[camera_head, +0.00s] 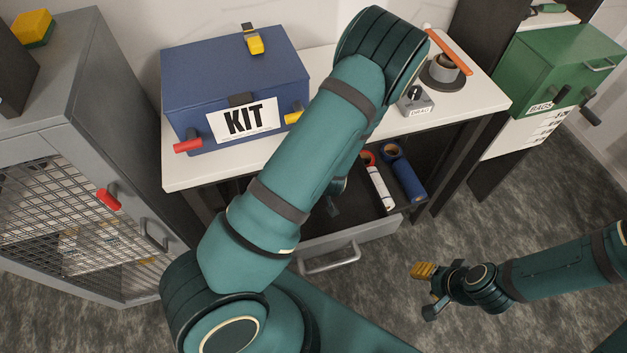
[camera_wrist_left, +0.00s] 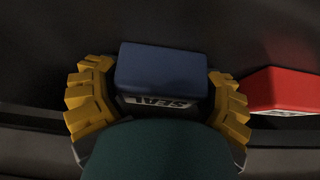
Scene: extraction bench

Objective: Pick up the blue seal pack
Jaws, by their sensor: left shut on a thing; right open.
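The blue seal pack (camera_wrist_left: 165,68) is a dark blue block with a white "SEAL" label on its near side. In the left wrist view it sits between the yellow-padded fingers of my left gripper (camera_wrist_left: 157,95), which is shut on it. In the head view my left arm hides the pack and nearly all of that gripper, which reaches down into the open drawer (camera_head: 352,236) under the white bench. My right gripper (camera_head: 427,290) is open and empty over the floor, to the right of the drawer.
A red pack (camera_wrist_left: 287,90) lies right of the left gripper. The drawer also holds a red-and-white roll (camera_head: 380,188) and a blue roll (camera_head: 408,180). A blue KIT box (camera_head: 235,85) and a grey switch box (camera_head: 414,101) stand on the bench. A mesh-door cabinet (camera_head: 80,230) is at left.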

